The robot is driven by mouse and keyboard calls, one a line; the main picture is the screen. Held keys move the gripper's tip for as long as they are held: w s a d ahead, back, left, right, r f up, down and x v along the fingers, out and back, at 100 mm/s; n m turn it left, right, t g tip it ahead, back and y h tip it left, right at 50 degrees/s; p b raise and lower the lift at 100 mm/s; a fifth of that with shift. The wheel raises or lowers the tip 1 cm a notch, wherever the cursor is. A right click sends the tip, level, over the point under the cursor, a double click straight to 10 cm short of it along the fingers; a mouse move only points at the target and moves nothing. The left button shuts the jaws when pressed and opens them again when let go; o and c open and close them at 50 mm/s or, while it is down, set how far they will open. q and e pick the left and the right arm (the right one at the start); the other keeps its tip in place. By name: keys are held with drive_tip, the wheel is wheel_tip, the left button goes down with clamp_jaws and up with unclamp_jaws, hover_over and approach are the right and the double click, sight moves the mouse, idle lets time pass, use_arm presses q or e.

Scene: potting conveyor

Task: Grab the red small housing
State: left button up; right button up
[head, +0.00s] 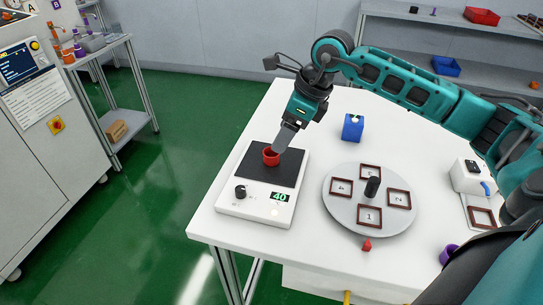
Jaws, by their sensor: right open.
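The red small housing (271,157) is a short, open-topped red cup. It stands upright on the dark plate of a white heating device (256,204) whose display reads 40. My right gripper (281,145) reaches down from above and behind, with its fingertips right at the upper right of the housing. It is open. I cannot tell whether a finger touches the housing or lies in front of it. My left gripper is not in view.
Right of the heater is a round grey turntable (345,221) with several numbered frames and a dark knob (372,187). A small red piece (367,245) lies before it. A blue block (353,128) stands behind. The white table (237,224) ends close left of the heater.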

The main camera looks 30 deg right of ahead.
drive_tip(key=x, duration=0.6)
drive_tip(key=shift+w+f, duration=0.3)
drive_tip(key=shift+w, duration=0.05)
drive_tip(key=c, duration=1.1)
drive_tip(key=shift+r, duration=0.15)
